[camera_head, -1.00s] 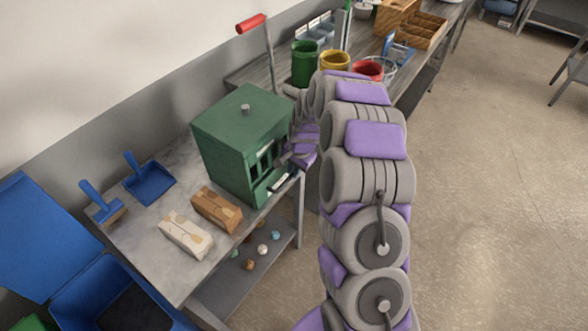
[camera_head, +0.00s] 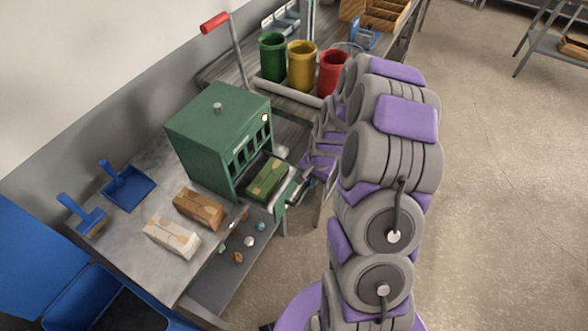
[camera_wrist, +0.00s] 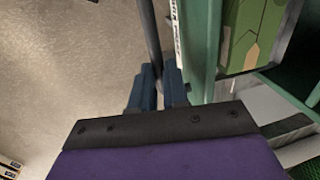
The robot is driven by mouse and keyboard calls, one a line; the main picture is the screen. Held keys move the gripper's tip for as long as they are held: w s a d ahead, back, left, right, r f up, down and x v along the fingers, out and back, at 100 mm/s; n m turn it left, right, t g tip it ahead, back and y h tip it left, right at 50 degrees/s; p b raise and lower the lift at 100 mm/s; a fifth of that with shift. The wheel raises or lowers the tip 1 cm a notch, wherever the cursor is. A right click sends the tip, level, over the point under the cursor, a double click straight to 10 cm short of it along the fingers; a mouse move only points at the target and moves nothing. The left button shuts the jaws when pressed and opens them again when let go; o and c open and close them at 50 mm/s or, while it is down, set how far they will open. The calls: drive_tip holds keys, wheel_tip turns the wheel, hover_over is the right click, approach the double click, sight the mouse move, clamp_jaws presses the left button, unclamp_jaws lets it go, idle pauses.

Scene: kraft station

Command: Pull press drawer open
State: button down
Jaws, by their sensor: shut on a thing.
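The green press (camera_head: 215,140) stands on the grey table. Its drawer (camera_head: 288,195) sticks out at the front, toward my arm, with a green block (camera_head: 267,179) lying in it. My gripper (camera_head: 312,172) is at the drawer's front. In the wrist view the dark blue fingers (camera_wrist: 158,88) are shut around the dark bar handle (camera_wrist: 150,40), beside the drawer's green front panel (camera_wrist: 200,50). The green block (camera_wrist: 255,35) shows inside the drawer there. In the head view the fingertips are small and partly hidden by my arm.
A brown block (camera_head: 198,208) and a pale block (camera_head: 172,237) lie on the table (camera_head: 130,240) left of the drawer. Green (camera_head: 272,57), yellow (camera_head: 301,65) and red (camera_head: 332,73) containers stand beyond.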

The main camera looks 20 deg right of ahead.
drive_tip(key=shift+s+d, duration=1.2)
drive_tip(key=shift+s, duration=0.3)
drive_tip(key=c, duration=1.1)
unclamp_jaws()
drive_tip(key=r+p, duration=0.1)
drive_tip(key=r, duration=0.4)
drive_tip(key=s+d+r+p, duration=0.1)
drive_tip(key=r, duration=0.5)
drive_tip(key=s+d+r+p, duration=0.1)
drive_tip(key=r, duration=0.5)
drive_tip(key=shift+s, duration=0.15)
